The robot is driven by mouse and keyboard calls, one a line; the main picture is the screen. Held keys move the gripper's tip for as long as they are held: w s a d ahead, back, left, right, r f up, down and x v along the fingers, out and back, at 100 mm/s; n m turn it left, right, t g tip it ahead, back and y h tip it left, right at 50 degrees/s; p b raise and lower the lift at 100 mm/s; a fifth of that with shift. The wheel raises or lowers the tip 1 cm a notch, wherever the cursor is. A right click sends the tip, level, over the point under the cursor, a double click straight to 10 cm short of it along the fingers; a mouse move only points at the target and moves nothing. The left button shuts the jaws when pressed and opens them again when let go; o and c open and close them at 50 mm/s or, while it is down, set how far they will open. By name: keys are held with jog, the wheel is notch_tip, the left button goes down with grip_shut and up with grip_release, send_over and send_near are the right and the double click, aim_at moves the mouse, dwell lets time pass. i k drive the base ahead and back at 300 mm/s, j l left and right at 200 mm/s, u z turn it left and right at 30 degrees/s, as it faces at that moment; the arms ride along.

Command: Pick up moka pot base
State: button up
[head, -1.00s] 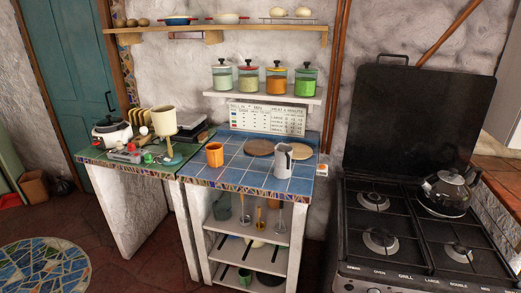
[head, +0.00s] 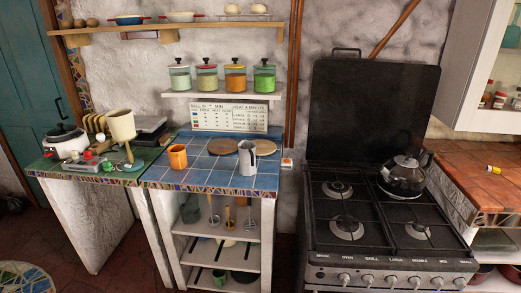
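I cannot clearly make out a moka pot base in the head view. A pale grey, jug-like vessel with a dark handle (head: 247,158) stands upright on the blue-tiled counter (head: 208,178); it is too small to tell whether it is part of a moka pot. An orange mug (head: 178,157) stands to its left on the same counter. A small yellow and white item (head: 493,168) lies on the orange-tiled counter (head: 465,178) at the right; I cannot tell what it is. My gripper is not in view.
A black stove (head: 385,215) with a raised lid stands right of the blue counter, with a kettle (head: 404,177) on it. Round boards (head: 222,146) lie behind the vessel. A green side counter (head: 110,172) holds a cooker and scales. Open floor lies in front.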

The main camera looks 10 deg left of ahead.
aim_at(244, 171)
jog(key=i+j+z, duration=0.2)
jog(key=z, duration=0.25)
jog(key=i+j+z, duration=0.1)
jog(key=j+z, duration=0.65)
jog(key=z, duration=0.15)
jog(key=j+z, duration=0.4)
jog(key=j, duration=2.8)
jog(key=k, duration=0.1)
